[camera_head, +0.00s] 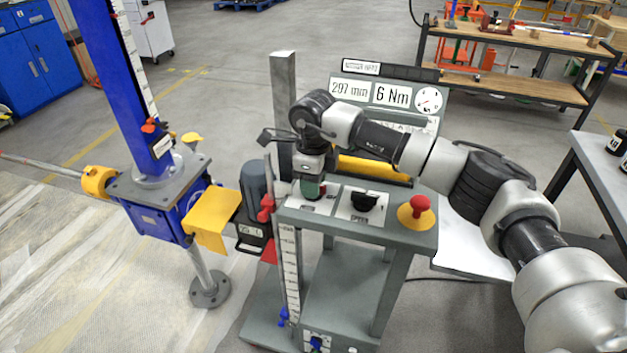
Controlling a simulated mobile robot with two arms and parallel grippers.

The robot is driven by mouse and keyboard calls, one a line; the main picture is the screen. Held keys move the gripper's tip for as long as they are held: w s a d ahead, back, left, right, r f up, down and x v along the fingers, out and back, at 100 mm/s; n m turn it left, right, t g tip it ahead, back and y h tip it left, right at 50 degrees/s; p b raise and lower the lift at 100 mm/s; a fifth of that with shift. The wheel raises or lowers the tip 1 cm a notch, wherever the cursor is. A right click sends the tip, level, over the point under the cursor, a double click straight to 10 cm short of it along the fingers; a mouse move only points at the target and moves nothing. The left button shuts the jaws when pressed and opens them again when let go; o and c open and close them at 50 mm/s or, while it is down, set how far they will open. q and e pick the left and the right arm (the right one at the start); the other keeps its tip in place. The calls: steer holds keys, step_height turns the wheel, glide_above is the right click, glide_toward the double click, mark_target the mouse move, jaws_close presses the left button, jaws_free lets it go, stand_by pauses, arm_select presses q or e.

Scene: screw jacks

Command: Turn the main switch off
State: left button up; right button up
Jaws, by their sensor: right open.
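The grey control stand (410,238) has a sloping top panel with several controls. A green knob (313,190) sits at its left on a white plate, and the plate's label is too small to read. My right gripper (312,178) points down right over this knob and partly hides it. Its jaws are open, but I cannot tell whether they touch the knob. A black speed knob (364,201) is in the middle and a red mushroom button (420,204) on a yellow base is at the right. I cannot tell for sure which control is the main switch. My left gripper is not in view.
A display board (388,95) reading 297 mm and 6 Nm stands behind the panel, crossed by my right arm. A blue screw jack (160,205) with a yellow guard (212,220) stands at the left. A small panel with a blue knob (316,343) sits low on the stand.

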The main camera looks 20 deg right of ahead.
step_height(320, 180, up, 11)
steer(key=b, duration=0.2)
stand_by(0.3)
steer(key=shift+f, duration=0.1)
